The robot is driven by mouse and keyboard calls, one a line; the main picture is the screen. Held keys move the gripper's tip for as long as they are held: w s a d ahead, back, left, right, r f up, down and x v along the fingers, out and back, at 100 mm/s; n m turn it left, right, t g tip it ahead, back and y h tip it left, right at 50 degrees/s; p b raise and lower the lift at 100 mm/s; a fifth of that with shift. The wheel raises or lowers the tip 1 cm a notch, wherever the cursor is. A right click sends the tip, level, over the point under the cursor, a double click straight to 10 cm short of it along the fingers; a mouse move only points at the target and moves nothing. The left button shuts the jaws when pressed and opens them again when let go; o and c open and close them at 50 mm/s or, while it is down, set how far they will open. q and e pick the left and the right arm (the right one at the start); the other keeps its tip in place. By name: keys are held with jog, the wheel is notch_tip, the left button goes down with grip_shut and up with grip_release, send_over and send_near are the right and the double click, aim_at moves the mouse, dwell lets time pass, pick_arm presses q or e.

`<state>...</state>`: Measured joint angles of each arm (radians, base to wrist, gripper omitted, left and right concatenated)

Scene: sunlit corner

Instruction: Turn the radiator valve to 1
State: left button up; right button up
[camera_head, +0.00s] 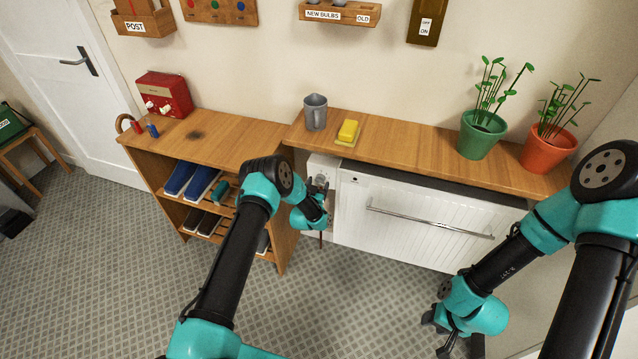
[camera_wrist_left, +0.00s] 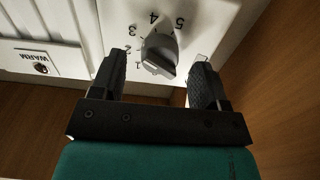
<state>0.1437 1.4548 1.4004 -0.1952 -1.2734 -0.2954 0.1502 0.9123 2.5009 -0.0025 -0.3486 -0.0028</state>
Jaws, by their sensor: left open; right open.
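The radiator valve is a grey knob (camera_wrist_left: 160,53) on a white plate with numbers 1 to 5 around it. In the left wrist view the numbers appear upside down, with 5 at upper right and 1 at lower left. I cannot tell for sure which number the knob points to. In the head view the valve housing (camera_head: 321,163) is at the left end of the white radiator (camera_head: 430,215), partly hidden by my gripper. My left gripper (camera_wrist_left: 156,82) is open, with its fingers on either side of the knob. My right gripper (camera_head: 446,335) is open and empty, low in front of the radiator.
A wooden shelf (camera_head: 410,150) above the radiator holds a grey jug (camera_head: 315,112), a yellow sponge (camera_head: 348,131) and two potted plants. A shoe rack (camera_head: 215,140) stands left of the valve. A WARM label (camera_wrist_left: 35,58) shows on the radiator. The floor is clear in front.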

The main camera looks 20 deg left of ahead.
pick_arm(q)
jog(key=shift+w, duration=0.9)
jog(key=c, duration=0.9)
